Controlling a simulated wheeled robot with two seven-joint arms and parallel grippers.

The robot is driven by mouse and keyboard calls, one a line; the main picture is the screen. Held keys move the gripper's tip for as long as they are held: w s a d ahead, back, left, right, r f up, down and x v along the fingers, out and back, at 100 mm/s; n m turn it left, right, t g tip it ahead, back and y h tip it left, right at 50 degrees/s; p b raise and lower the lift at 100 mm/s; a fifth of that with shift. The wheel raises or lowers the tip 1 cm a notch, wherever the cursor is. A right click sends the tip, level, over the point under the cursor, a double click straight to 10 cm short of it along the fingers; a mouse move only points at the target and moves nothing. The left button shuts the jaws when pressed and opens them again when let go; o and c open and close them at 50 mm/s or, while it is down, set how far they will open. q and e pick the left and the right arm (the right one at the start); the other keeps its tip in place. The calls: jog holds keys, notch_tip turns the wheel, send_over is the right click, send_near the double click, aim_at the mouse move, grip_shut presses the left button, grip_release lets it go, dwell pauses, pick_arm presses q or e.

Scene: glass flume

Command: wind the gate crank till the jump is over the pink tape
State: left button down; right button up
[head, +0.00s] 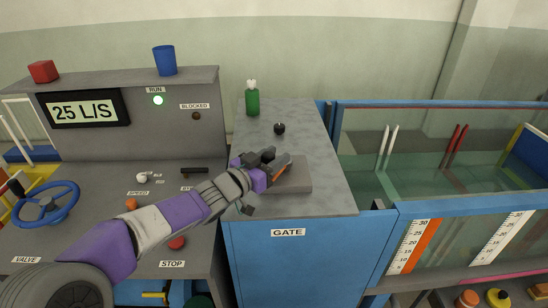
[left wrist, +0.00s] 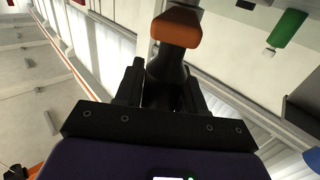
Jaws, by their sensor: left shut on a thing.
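My left gripper (head: 274,166) is over the grey block on the bench top behind the GATE label, and is shut on the crank handle. The rest of the crank is hidden by the gripper. A pink strip (head: 538,290) runs low along the glass flume at the right edge. I cannot make out the jump in the water. My right gripper is out of view.
The GATE cabinet (head: 300,250) adjoins the blue-framed flume (head: 455,207). A green bottle (head: 252,101) and a black knob (head: 279,129) stand behind the gripper. The control desk (head: 100,165) holds a blue valve wheel (head: 46,205), a lit green RUN lamp (head: 158,100) and a display reading 25.

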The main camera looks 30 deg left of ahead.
pick_arm(q)
jog(key=shift+d, duration=0.25)
jog(key=shift+d, duration=0.25)
jog(key=shift+d, duration=0.2)
jog(key=c, duration=0.8)
grip_release()
jog(key=shift+a, duration=0.1)
jog(key=shift+s+a, duration=0.1)
jog(key=shift+s, duration=0.15)
jog(key=shift+p+v, duration=0.9)
jog(key=shift+v, duration=2.55)
